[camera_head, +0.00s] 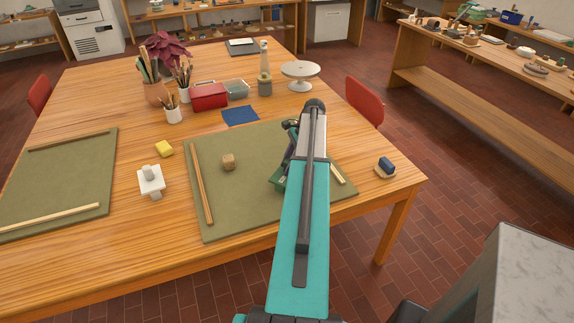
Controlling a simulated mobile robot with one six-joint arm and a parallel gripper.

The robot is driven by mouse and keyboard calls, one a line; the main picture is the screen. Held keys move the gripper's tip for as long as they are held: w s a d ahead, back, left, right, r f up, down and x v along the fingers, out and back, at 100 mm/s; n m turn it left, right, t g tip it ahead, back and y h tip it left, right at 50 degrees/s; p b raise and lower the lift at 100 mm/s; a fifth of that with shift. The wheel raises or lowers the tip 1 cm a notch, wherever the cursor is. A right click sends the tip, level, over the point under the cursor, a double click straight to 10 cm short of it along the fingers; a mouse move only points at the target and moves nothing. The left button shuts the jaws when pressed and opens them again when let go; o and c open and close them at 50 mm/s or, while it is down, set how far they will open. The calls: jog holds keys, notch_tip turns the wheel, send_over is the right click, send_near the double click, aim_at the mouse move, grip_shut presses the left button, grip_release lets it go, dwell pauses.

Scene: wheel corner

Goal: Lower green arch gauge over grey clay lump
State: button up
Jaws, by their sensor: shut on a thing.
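My gripper (288,160) shows only in part, behind my teal arm, above the right side of the olive mat (255,145). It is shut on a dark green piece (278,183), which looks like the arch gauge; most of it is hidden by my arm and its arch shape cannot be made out. A small brownish lump (228,162) sits on the mat, left of my gripper and apart from it. No clearly grey clay lump shows; one may be hidden behind my arm.
A wooden stick (200,182) lies along the mat's left side, and a pale stick (337,173) lies right of my arm. A white block piece (151,181), yellow sponge (164,149) and blue cloth (240,115) lie around the mat.

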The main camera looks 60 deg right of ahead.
jog(key=shift+f, duration=0.95)
dwell(0.6)
jog(key=shift+r, duration=0.15)
dwell(0.6)
jog(key=shift+r+p, duration=3.15)
jog(key=shift+r, duration=1.75)
